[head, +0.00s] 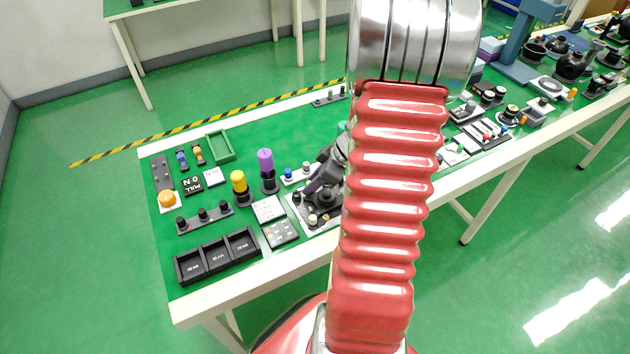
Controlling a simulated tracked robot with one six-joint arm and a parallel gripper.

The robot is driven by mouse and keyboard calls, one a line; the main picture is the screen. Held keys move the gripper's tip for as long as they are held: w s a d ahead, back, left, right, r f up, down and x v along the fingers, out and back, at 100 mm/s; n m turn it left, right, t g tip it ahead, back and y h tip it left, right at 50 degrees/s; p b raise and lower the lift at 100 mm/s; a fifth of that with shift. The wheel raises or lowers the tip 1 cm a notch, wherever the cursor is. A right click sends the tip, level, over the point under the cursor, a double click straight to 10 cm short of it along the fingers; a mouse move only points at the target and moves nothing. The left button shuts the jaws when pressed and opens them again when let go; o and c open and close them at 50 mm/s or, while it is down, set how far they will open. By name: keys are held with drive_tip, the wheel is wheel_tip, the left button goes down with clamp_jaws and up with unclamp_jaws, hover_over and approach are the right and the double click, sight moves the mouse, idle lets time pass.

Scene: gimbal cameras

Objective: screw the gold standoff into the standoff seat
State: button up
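My red arm (385,200) crosses the middle of the head view and hides part of the table. A dark grey shape, which looks like my gripper (316,186), shows at the arm's left edge, low over a board with small round parts (313,219). Its fingers are too small and too covered to tell whether they are open or hold something. I cannot make out the gold standoff. I cannot tell the standoff seat for sure among the small parts on and around that board.
The green-topped table (270,125) is crowded. At left are a black three-compartment tray (215,272), a yellow-topped post (239,182), a purple-topped post (265,160), an orange button (167,200) and an empty green tray (221,159). More devices stand at right.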

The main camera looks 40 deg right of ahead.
clamp_jaws()
drive_tip(key=m+h, duration=0.1)
drive_tip(key=m, duration=0.1)
drive_tip(key=m+h, duration=0.1)
drive_tip(key=m, duration=0.1)
drive_tip(key=shift+a+t, duration=0.2)
drive_tip(key=shift+t, duration=0.2)
drive_tip(key=shift+m, duration=0.3)
drive_tip(key=shift+h, duration=0.3)
drive_tip(key=shift+a+f+m+h, duration=0.15)
drive_tip(key=shift+m+h, duration=0.95)
drive_tip(key=shift+m, duration=1.2)
drive_tip(key=shift+o, duration=1.6)
unclamp_jaws()
